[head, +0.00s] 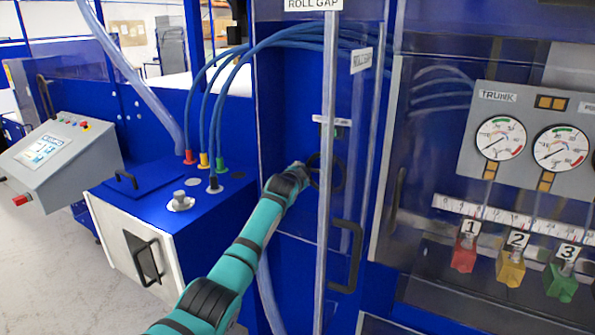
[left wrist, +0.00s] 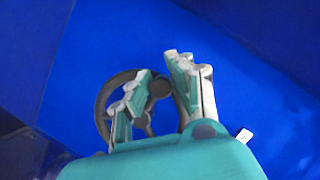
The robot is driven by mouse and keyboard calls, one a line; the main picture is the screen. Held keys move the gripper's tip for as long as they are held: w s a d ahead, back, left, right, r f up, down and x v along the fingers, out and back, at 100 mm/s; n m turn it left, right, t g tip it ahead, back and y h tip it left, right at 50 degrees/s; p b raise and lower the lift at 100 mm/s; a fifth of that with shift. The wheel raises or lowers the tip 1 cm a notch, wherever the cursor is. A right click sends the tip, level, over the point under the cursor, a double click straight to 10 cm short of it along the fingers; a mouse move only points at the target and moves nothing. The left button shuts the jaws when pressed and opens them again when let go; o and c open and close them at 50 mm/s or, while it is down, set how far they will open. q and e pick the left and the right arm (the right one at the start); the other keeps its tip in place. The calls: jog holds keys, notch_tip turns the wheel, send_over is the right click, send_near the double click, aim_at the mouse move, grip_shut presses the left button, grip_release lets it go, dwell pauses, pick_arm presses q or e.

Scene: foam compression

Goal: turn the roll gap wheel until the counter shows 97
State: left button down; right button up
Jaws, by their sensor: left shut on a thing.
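The roll gap wheel (head: 340,173) is a dark ring on the blue panel inside the recess, under the ROLL GAP sign. In the left wrist view, its rim (left wrist: 102,104) shows behind my fingers. My left gripper (head: 303,170) is at the wheel, and in the left wrist view the fingers (left wrist: 160,90) stand on either side of a dark round part of it. It is shut on the wheel. A small light strip (head: 343,122), perhaps the counter, sits above the wheel, partly behind a vertical bar. Its figures are too small to read. My right gripper is not in view.
The grey vertical bar (head: 328,75) stands in front of the recess, close to the wheel. A black door handle (head: 346,256) is below right. Blue hoses (head: 212,110) arch to a blue box at left. Gauges (head: 501,138) and coloured numbered blocks are at right.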

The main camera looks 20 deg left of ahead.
pick_arm(q)
jog(key=shift+d+f+n+h, duration=0.1)
jog(key=shift+f+n+h, duration=0.25)
jog(key=shift+f, duration=0.3)
jog(key=shift+d+f+n+g+h+p, duration=0.1)
jog(key=shift+f+n+g+h+p, duration=0.2)
jog(key=shift+n, duration=0.25)
jog(key=shift+f, duration=0.1)
jog(key=c, duration=1.5)
grip_release()
jog(key=o, duration=0.3)
jog(key=shift+w+d, duration=0.1)
jog(key=shift+d, duration=0.05)
jog(key=shift+o, duration=0.2)
jog(key=shift+r, duration=0.2)
jog(key=v, duration=1.2)
